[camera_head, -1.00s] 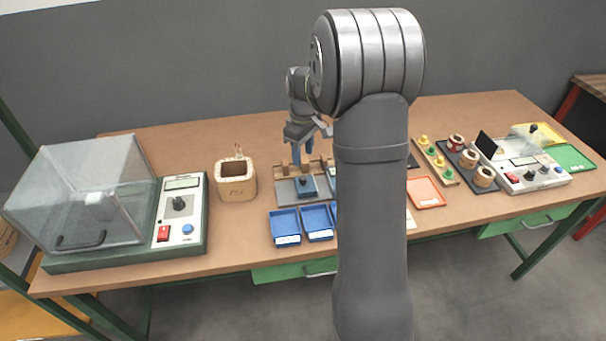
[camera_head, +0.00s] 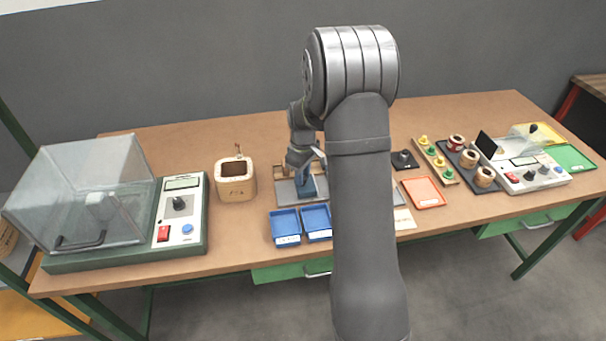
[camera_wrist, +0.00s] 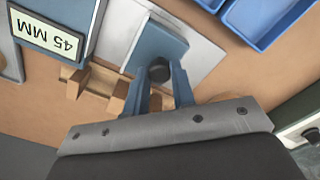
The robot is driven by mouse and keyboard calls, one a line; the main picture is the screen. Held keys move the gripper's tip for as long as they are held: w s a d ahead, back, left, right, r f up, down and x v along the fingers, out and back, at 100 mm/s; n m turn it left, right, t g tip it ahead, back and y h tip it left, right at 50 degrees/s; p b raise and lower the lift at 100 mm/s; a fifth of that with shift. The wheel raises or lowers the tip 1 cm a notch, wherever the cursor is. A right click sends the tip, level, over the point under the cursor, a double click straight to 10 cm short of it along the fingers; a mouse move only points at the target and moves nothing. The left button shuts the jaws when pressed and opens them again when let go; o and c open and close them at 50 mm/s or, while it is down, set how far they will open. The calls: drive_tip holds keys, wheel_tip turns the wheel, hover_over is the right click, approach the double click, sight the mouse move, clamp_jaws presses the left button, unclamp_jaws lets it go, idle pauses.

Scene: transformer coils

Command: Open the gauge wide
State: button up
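The gauge has a blue sliding block with a black knob (camera_wrist: 159,70) and lies on a light grey plate (camera_wrist: 200,52). Beside it a blue housing carries a display reading 45 MM (camera_wrist: 45,30). In the head view the gauge (camera_head: 307,188) stands at mid-table, partly hidden by my arm. My gripper (camera_wrist: 160,78) is down at the block, its two blue fingers either side of the knob. Whether they press on it I cannot tell. In the head view my gripper (camera_head: 305,172) is over the gauge.
Blue trays (camera_head: 285,222) lie just in front of the gauge. A wooden box (camera_head: 236,190) and a clear-covered machine (camera_head: 180,228) stand to the left. An orange tray (camera_head: 424,191), coils and a second instrument (camera_head: 530,175) are to the right.

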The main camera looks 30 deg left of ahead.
clamp_jaws()
drive_tip(key=shift+s+a, duration=1.5)
drive_tip(key=o, duration=0.6)
unclamp_jaws()
wheel_tip(320, 180, up, 18)
drive_tip(key=shift+f, duration=0.25)
drive_tip(key=shift+f, duration=0.1)
